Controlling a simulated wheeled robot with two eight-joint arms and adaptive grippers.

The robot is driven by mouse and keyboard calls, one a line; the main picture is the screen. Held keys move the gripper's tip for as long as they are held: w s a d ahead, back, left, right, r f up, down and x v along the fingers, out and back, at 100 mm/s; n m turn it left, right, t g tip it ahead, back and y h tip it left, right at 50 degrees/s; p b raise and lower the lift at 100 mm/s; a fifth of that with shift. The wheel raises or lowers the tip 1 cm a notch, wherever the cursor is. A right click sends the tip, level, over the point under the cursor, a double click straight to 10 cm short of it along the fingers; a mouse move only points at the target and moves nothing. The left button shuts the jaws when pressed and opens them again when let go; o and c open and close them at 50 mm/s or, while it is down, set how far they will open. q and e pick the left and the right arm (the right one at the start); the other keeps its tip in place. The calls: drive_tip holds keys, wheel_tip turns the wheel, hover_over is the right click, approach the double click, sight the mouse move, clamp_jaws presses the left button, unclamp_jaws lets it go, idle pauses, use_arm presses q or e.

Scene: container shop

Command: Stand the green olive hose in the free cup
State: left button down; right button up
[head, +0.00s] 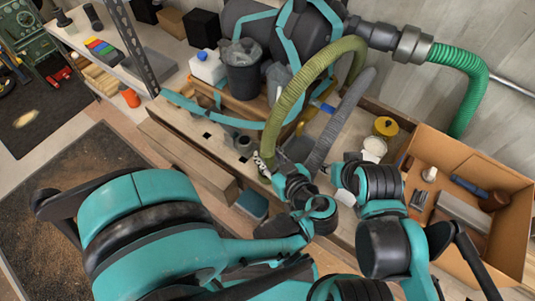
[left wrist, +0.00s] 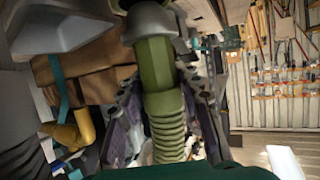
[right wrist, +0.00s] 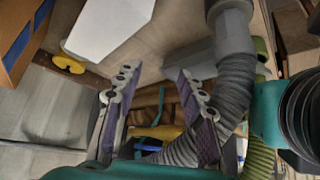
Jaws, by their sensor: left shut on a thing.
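The olive green hose (head: 295,92) arches over the bench, its lower end at my left gripper (head: 266,165). In the head view a grey cup (head: 245,144) stands just left of the gripper. My right gripper (right wrist: 155,85) is open and empty, beside the grey hose (right wrist: 237,75).
The grey hose (head: 345,115) comes down close to the right of the olive one. A cardboard box (head: 515,225) of tools stands at the right. A yellow lid (head: 386,126) and a white tub (head: 374,147) lie between. A dark bin (head: 243,78) stands behind.

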use_arm(q)
drive_tip(key=shift+f, duration=1)
idle(1.2)
drive_tip(key=shift+f, duration=0.1)
